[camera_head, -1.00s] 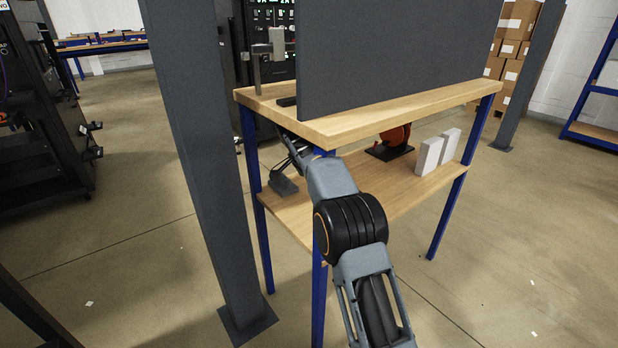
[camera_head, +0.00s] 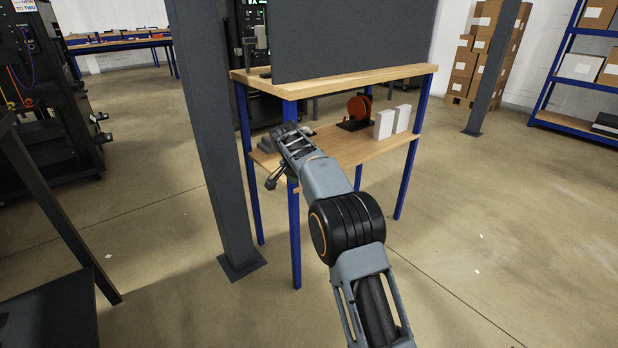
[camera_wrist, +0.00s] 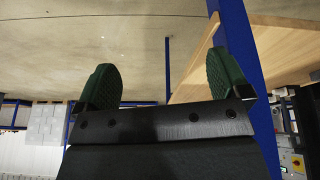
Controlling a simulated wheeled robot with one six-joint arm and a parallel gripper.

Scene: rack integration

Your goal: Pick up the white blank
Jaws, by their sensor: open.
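Two white upright blocks, a left one (camera_head: 385,124) and a right one (camera_head: 402,118), stand side by side on the lower wooden shelf of the blue-legged table. I cannot tell which of them is the white blank. My arm reaches toward the table's near left corner, left of the blocks and well apart from them. In the wrist view, my gripper (camera_wrist: 165,82) is open, with two green-padded fingers spread and nothing between them. Its fingertips are hard to make out in the head view. No white block can be identified for certain in the wrist view.
A blue table leg (camera_head: 294,235) stands close by my arm's end. The table top (camera_head: 355,80) carries a dark panel (camera_head: 350,38). A grey post (camera_head: 212,150) rises left of it. Floor right of the table is clear.

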